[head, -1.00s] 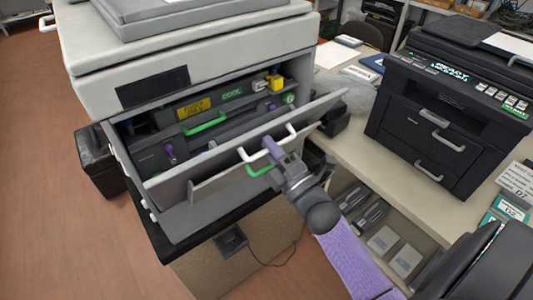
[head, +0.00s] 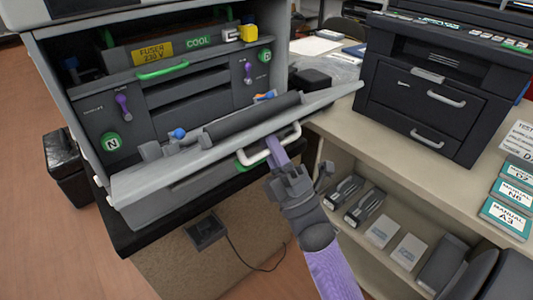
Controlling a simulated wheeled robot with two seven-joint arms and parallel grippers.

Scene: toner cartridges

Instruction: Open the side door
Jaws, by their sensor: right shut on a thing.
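The grey printer (head: 62,60) stands on the left with its front side door (head: 150,185) hinged down, tilted outward and nearly level. A white handle (head: 285,147) sits on the door's outer edge, with a green latch (head: 243,160) beside it. My right gripper (head: 277,150) is shut on the white handle. Inside the opening show a green bar (head: 163,69), a yellow fuser label (head: 152,50), purple levers (head: 123,106) and a dark roller unit (head: 253,117) behind the door. My left gripper is not in view.
A black printer (head: 425,90) stands on the beige counter (head: 340,135) to the right. Teal manual boxes (head: 508,215) lie near the right edge. Cartridges and boxes (head: 383,232) sit on the shelf below. A black bin (head: 70,168) stands on the floor at left.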

